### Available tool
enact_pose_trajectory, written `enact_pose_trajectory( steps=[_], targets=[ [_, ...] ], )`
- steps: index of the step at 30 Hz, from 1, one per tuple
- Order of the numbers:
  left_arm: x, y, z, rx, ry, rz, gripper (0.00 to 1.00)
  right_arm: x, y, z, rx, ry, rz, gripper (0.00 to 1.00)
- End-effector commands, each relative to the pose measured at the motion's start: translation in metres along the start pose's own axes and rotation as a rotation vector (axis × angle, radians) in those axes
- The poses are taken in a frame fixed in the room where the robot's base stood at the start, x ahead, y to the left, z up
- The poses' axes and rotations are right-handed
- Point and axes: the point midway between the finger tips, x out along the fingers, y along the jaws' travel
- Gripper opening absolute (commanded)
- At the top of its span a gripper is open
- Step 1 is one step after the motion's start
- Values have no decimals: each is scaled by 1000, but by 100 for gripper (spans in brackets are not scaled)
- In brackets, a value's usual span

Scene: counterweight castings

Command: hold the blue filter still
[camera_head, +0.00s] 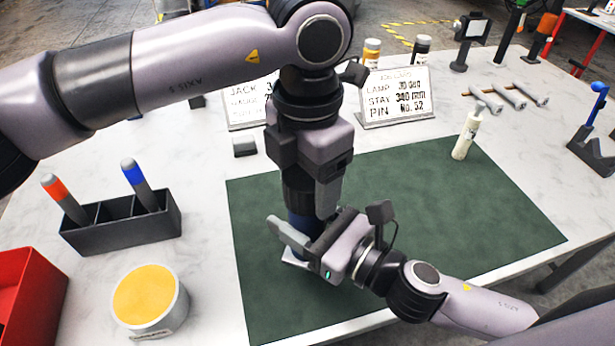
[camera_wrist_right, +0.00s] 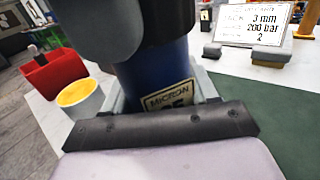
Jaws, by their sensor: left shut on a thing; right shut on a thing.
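The blue filter (camera_head: 298,222) stands at the left part of the green mat (camera_head: 450,220), mostly hidden by my grippers in the head view. In the right wrist view the filter (camera_wrist_right: 150,77) is a dark blue cylinder with a pale label reading "MICRON". My left gripper (camera_head: 314,205) reaches down from above and is shut on the filter's upper part. My right gripper (camera_head: 290,246) comes in from the lower right and is shut on the filter lower down. The filter's top is hidden behind the left gripper.
A pen holder (camera_head: 125,232) with an orange and a blue marker, a round tub with a yellow top (camera_head: 148,297) and a red bin (camera_head: 30,300) lie left. Signs (camera_head: 395,97) stand behind. The mat's right side is clear.

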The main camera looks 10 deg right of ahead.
Motion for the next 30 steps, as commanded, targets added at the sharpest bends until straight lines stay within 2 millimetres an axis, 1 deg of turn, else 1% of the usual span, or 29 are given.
enact_pose_trajectory(
  steps=[3, 30],
  targets=[
    [0, 1, 0, 183, -1, 1, 30, 0, 0, 2, -1, -5, 1, 0],
    [0, 2, 0, 1621, 3, 3, 30, 0, 1, 2, -2, -5, 3, 0]
  ],
)
